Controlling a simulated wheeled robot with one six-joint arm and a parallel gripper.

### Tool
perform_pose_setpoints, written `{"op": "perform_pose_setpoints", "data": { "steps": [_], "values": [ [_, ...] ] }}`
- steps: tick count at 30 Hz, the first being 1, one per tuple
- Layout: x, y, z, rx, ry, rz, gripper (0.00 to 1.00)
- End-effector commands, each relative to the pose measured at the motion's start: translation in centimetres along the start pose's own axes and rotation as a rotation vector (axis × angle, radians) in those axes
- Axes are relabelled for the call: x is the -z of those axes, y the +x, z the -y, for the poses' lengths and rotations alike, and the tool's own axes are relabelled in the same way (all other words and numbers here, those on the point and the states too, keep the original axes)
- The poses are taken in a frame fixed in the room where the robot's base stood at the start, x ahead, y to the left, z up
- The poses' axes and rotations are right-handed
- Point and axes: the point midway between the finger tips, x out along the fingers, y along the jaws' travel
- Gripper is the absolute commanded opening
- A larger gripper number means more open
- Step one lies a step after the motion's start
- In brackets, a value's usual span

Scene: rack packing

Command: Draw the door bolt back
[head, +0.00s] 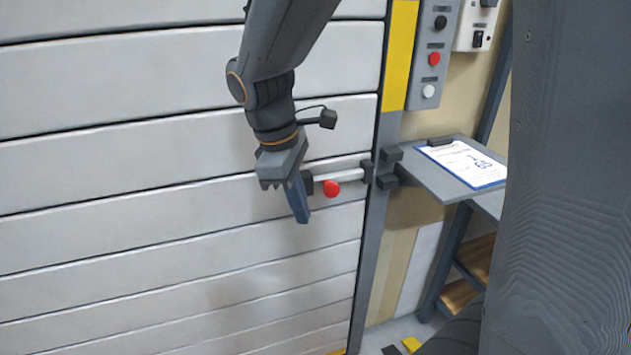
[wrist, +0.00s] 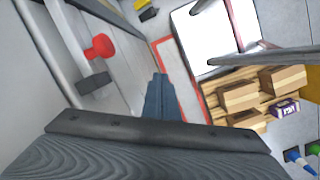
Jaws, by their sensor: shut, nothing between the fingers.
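The door bolt is a pale metal rod (head: 343,175) with a red knob (head: 331,188), lying nearly level across the slatted door between dark brackets. The right bracket (head: 367,171) sits at the door's edge, facing dark keeper blocks (head: 389,154) on the frame. I cannot tell whether the rod's tip is in the keeper. My gripper (head: 300,208) is shut and empty, its blue fingers pointing down just left of the knob, in front of the left bracket. In the wrist view the knob (wrist: 102,46) is upper left of the shut fingers (wrist: 160,92), apart from them.
The white slatted door (head: 130,180) fills the left. Right of the frame are a button panel (head: 434,60) and a grey shelf with a clipboard (head: 460,163). The wrist view shows cardboard boxes (wrist: 240,97) on wooden boards. The space below the bolt is clear.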

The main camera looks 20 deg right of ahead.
Motion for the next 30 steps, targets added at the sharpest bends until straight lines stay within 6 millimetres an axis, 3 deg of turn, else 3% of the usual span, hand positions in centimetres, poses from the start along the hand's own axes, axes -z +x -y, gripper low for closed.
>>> {"op": "perform_pose_setpoints", "data": {
  "steps": [1,3,6,9,12,17,30],
  "values": [
    [1.2,-2.2,-0.6,-0.032,-0.151,0.033,0.00],
    [2.3,-4.8,-1.2,-0.066,-0.340,0.090,0.00],
    [3.2,-7.6,-1.8,-0.097,-0.531,0.159,0.00],
    [3.7,-9.2,-2.1,-0.113,-0.634,0.201,0.00],
    [3.8,-9.6,-2.2,-0.118,-0.675,0.219,0.00],
    [3.4,-8.0,-2.5,-0.115,-0.681,0.224,0.00],
    [2.1,0.2,-3.9,-0.113,-0.678,0.221,0.00]
  ]
}}
